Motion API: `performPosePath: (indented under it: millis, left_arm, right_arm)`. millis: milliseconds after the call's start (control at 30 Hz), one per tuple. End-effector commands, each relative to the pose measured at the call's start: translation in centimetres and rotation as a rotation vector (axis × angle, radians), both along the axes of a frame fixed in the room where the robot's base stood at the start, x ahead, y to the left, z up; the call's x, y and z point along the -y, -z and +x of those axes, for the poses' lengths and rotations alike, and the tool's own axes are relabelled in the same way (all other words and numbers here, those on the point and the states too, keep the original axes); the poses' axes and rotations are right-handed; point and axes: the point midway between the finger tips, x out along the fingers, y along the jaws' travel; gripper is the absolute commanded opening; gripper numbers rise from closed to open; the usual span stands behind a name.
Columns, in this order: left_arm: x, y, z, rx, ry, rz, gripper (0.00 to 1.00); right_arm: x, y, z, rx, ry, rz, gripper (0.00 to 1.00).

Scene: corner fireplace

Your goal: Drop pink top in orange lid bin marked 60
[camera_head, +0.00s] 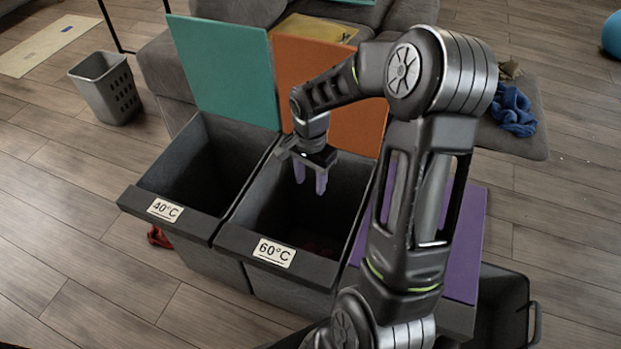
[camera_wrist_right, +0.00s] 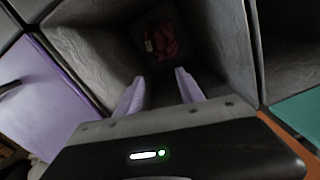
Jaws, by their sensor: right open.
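The bin marked 60°C (camera_head: 274,252) is dark grey with its orange lid (camera_head: 340,92) raised behind it. My right gripper (camera_head: 311,183) is over the open mouth of this bin, pointing down, with its purple fingers apart and nothing between them. In the right wrist view the open fingers (camera_wrist_right: 160,88) show above the bin's inside. A dark pink cloth (camera_wrist_right: 161,42), which looks like the pink top, lies at the bottom of the bin. It shows only dimly in the head view (camera_head: 318,247). My left gripper is not in view.
The 40°C bin (camera_head: 165,210) with a raised teal lid (camera_head: 226,70) stands open to the left. A closed purple lid (camera_head: 467,240) is to the right. A grey basket (camera_head: 106,87) stands on the floor, and a blue cloth (camera_head: 512,111) lies on the sofa.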

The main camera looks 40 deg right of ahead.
Motion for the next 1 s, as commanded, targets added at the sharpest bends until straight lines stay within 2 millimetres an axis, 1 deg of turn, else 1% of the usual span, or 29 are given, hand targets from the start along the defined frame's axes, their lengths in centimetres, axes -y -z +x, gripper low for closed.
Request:
performPosePath:
  millis: [167,267,500,600,733,1000]
  left_arm:
    - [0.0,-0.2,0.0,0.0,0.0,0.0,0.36]
    - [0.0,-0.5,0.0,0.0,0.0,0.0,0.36]
    - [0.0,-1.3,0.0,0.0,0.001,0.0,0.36]
    - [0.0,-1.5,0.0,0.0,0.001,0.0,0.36]
    - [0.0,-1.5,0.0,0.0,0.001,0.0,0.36]
    - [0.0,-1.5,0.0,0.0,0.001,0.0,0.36]
  right_arm:
    - [0.0,-0.8,0.0,0.001,0.0,-0.001,0.45]
    - [0.0,-2.1,0.1,0.003,0.001,-0.001,0.45]
    - [0.0,-6.1,0.1,0.003,0.0,-0.001,0.45]
    - [0.0,-7.2,0.1,0.003,0.0,0.0,0.45]
    - [0.0,-7.8,0.0,0.001,0.0,0.0,0.45]
    - [0.0,-7.8,0.0,0.0,0.0,0.0,0.45]
